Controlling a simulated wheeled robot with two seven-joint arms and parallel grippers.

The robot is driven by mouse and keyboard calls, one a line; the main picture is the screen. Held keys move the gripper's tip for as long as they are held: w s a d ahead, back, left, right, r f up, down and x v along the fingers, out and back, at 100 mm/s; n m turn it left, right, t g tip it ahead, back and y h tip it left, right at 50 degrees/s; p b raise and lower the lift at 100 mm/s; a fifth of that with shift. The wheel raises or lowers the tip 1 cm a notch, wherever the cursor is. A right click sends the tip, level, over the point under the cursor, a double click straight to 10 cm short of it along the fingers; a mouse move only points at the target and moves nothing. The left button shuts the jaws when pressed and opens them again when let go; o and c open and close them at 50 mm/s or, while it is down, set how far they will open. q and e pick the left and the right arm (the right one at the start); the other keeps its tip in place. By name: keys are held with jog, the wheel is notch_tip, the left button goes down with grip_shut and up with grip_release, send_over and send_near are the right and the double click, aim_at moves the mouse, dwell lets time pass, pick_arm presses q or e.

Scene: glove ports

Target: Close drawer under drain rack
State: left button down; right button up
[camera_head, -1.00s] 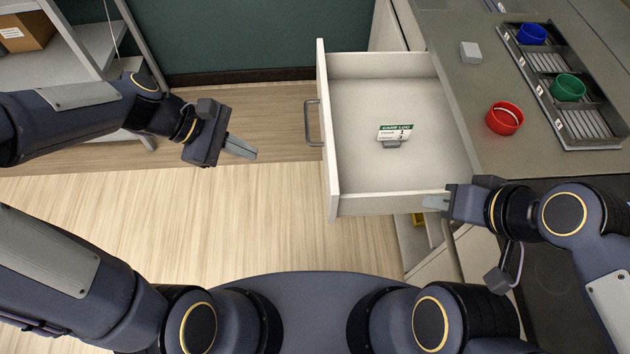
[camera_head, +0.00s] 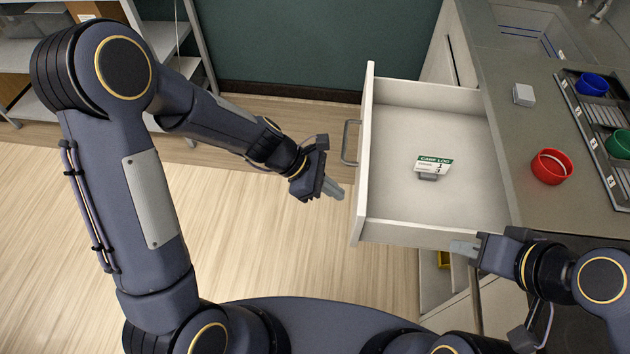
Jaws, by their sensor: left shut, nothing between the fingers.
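The white drawer (camera_head: 436,233) stands pulled out from under the counter, with its front panel facing left. Its grey bar handle (camera_head: 347,143) is on that front. A case log card (camera_head: 433,166) stands on a small grey holder inside. The drain rack (camera_head: 603,150) lies on the counter above, at the right. My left gripper (camera_head: 334,191) is shut and empty, just left of the drawer front and below the handle, apart from the handle in the picture. My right gripper (camera_head: 464,248) is by the drawer's near side wall; its fingers look together, but I cannot tell if they touch the wall.
A blue cup (camera_head: 591,84) and a green cup (camera_head: 620,144) sit in the rack. A red cup (camera_head: 551,167) and a grey block (camera_head: 523,95) stand on the counter (camera_head: 510,130). A shelf unit (camera_head: 160,40) is at the back left. The floor left of the drawer is clear.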

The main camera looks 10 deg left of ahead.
pick_arm(q)
jog(key=shift+d, duration=1)
jog(key=d+p, duration=0.1)
jog(key=d, duration=0.7)
jog(key=d+p, duration=0.1)
jog(key=d, duration=0.6)
jog(key=shift+s+d+r+p, duration=0.1)
jog(key=shift+d+r+p, duration=0.1)
jog(key=shift+d+p, duration=0.15)
jog(key=p, duration=0.7)
send_over(473, 224)
jog(key=shift+a+f, duration=0.1)
jog(key=shift+d, duration=0.2)
